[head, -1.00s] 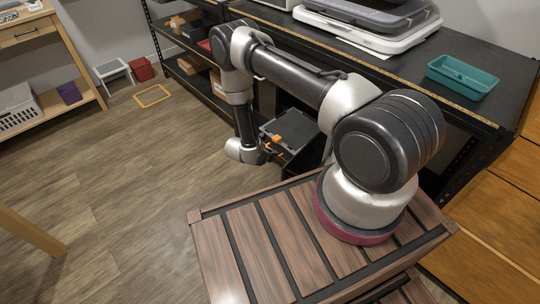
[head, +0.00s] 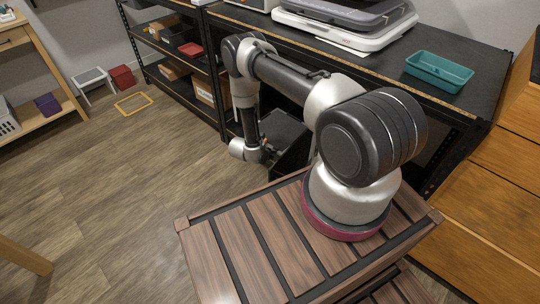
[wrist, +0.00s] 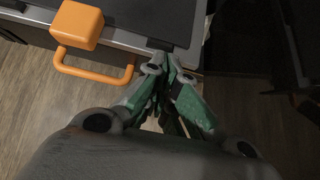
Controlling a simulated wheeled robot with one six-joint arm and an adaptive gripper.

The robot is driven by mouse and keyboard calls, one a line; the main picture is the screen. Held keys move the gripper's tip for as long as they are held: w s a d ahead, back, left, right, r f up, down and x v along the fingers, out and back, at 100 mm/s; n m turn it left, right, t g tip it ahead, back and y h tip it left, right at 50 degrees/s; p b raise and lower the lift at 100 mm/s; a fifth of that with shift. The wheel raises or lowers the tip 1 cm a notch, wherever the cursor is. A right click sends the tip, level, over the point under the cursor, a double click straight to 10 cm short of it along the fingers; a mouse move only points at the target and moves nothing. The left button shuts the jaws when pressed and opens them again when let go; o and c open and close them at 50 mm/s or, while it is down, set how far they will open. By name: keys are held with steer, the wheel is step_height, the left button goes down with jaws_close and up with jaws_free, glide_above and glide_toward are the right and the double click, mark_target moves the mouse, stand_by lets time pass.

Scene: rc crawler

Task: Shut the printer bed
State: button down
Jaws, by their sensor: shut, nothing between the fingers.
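The printer bed is a dark flat panel (head: 285,130) sticking out from under the black bench in the head view. In the wrist view, the bed's dark surface and grey front edge (wrist: 125,40) fill the top left. An orange block (wrist: 77,25) and an orange loop handle (wrist: 95,75) are on that front edge. My gripper (wrist: 170,62) is shut and empty, its tips at the front edge just right of the handle. I cannot tell whether they touch it. In the head view my wrist hides most of the orange parts and my fingers.
The black bench (head: 375,70) stands above the bed and carries a teal tray (head: 439,72). Dark shelves (head: 170,45) hold boxes at the left. Wooden drawers (head: 490,205) stand at the right. Open floor (head: 130,190) lies left of my arm.

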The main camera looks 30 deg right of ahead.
mark_target(304, 127)
steer(key=w+d, duration=0.2)
steer(key=d, duration=0.5)
steer(key=w+d, duration=0.3)
steer(key=d, duration=0.5)
steer(key=w+d, duration=0.3)
steer(key=d, duration=0.5)
steer(key=shift+w+d, duration=0.2)
steer(key=shift+w, duration=0.05)
steer(key=shift+d, duration=0.15)
steer(key=shift+r, duration=0.1)
steer(key=shift+w, duration=0.1)
